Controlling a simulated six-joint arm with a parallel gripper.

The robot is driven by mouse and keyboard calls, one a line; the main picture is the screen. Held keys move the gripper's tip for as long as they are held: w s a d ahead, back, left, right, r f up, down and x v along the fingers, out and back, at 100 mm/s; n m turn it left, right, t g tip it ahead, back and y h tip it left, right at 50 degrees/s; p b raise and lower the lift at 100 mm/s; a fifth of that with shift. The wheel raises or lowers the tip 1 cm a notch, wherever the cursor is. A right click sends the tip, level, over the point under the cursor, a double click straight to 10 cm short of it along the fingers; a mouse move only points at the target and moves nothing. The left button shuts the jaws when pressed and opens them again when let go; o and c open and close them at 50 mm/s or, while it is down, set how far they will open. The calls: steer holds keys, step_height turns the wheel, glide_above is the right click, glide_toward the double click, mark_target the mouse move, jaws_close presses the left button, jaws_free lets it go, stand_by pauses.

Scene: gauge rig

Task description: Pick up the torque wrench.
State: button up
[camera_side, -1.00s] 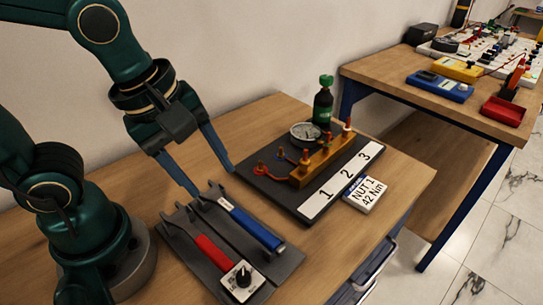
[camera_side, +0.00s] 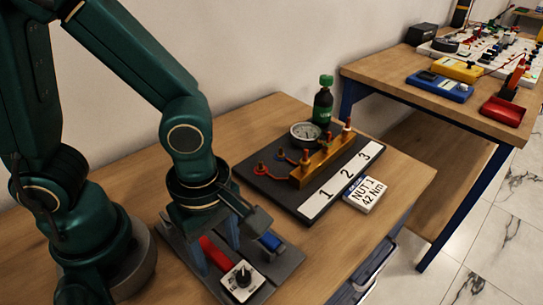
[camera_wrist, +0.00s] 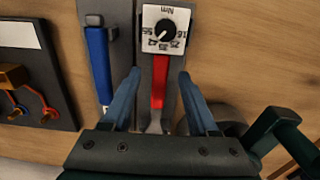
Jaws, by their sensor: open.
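The torque wrench has a red handle (camera_wrist: 158,88) and a white dial block marked Nm (camera_wrist: 165,29). It lies on a dark grey holder. In the side view its red handle (camera_side: 213,252) and dial block (camera_side: 241,281) show in front of my wrist; its far end is hidden. My gripper (camera_wrist: 158,75) is open, with its blue fingers on either side of the red handle. Gaps show between fingers and handle in the wrist view, so it holds nothing. How far the fingertips are above the holder I cannot tell.
A blue-handled tool (camera_wrist: 99,62) lies parallel, close to one finger. A black board (camera_side: 245,175) with a gauge (camera_side: 305,131), brass block and numbers 1, 2, 3 stands behind. A "NUT 1 42 Nm" card (camera_side: 365,194) lies beside it. A second bench (camera_side: 390,78) carries meters.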

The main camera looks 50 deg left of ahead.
steer(key=shift+f, duration=0.2)
steer(key=shift+c, duration=0.3)
jaws_close()
stand_by(1.1)
